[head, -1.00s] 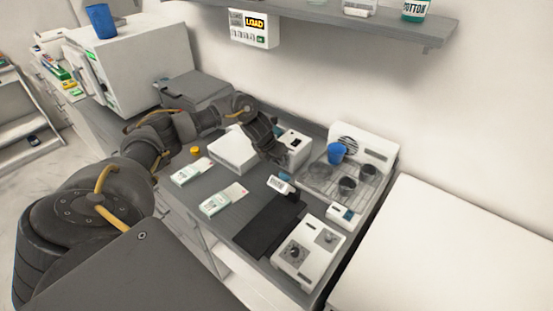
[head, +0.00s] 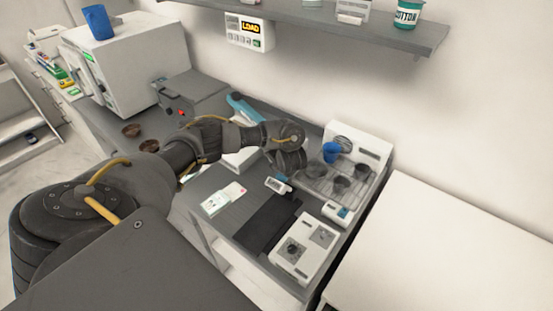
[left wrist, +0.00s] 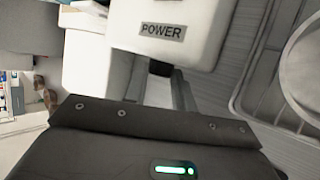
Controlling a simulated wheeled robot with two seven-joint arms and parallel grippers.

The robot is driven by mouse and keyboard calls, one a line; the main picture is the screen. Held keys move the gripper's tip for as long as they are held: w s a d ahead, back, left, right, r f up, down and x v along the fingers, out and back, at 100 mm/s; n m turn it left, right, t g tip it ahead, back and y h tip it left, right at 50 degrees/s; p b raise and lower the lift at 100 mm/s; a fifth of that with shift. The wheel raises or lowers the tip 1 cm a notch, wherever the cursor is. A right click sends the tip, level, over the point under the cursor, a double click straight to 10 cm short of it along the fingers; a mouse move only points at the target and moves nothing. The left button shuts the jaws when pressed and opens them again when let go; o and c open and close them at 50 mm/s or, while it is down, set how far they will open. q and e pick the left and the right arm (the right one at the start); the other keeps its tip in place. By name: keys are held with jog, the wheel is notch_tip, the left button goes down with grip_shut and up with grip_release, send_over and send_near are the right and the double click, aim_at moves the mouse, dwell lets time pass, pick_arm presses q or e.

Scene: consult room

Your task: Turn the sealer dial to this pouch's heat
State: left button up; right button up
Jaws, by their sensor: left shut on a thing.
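The sealer is a white housing with a teal arm (head: 243,108), partly behind my left arm in the head view. In the left wrist view, a white housing with a POWER label (left wrist: 163,30) is just ahead of my left gripper (left wrist: 172,85). A pouch (head: 222,200) with a green-marked label lies flat on the counter. My right gripper is not in view.
A rack with a blue cup (head: 331,152) and dark cups stands just right of the gripper. A shelf (head: 350,28) hangs above.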

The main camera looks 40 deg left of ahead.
pick_arm(q)
jog(key=shift+y, duration=0.3)
dwell(0.4)
jog(key=o, duration=1)
